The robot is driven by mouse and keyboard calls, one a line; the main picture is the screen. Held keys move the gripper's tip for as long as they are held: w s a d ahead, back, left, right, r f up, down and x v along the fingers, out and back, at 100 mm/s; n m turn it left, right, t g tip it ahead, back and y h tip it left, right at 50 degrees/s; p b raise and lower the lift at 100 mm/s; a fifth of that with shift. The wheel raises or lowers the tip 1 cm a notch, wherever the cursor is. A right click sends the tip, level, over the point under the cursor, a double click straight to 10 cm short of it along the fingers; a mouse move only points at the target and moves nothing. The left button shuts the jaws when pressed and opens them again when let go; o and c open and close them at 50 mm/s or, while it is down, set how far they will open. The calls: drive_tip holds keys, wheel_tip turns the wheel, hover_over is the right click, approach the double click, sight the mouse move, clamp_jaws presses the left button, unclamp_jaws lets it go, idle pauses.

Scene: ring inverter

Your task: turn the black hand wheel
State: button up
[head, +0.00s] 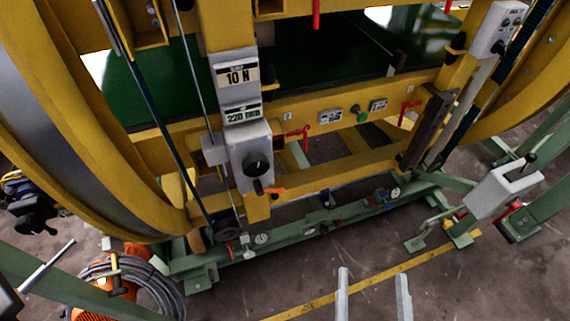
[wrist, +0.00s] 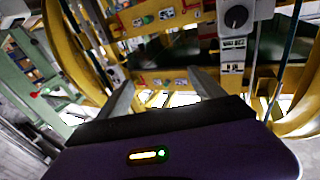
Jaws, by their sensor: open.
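The black hand wheel (head: 256,163) is a round black knob on the front of a grey box (head: 240,143), left of centre in the head view. An orange-handled lever (head: 271,190) sits just below it. The wheel also shows at the upper right of the wrist view (wrist: 236,17), where the scene looks turned over. My gripper (head: 373,272) is at the bottom of the head view, right of the wheel and well apart from it. Its two fingers are spread with nothing between them, as the wrist view also shows (wrist: 161,76).
The grey box is mounted on a yellow frame (head: 340,180) between large yellow rings (head: 75,165). A green base (head: 320,222) with small gauges runs below. Red handles (head: 300,133) stick out from the frame. Bare floor (head: 300,275) with a yellow line lies in front.

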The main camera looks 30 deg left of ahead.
drive_tip(key=w+a+r+n+g+y, duration=0.1)
drive_tip(key=w+a+n+g+y, duration=0.2)
drive_tip(key=a, duration=0.7)
drive_tip(key=w+a+r+n+y, duration=0.1)
drive_tip(key=w+a+n+y, duration=0.25)
drive_tip(key=a, duration=0.65)
drive_tip(key=n+g, duration=0.3)
drive_tip(key=n, duration=0.1)
approach(257, 169)
drive_tip(key=x, duration=0.3)
drive_tip(key=p+x, duration=0.1)
drive_tip(key=x, duration=0.5)
drive_tip(key=shift+r+p, duration=0.1)
drive_tip(key=shift+p, duration=0.3)
drive_tip(key=shift+x, duration=0.8)
drive_tip(key=c, duration=1.4)
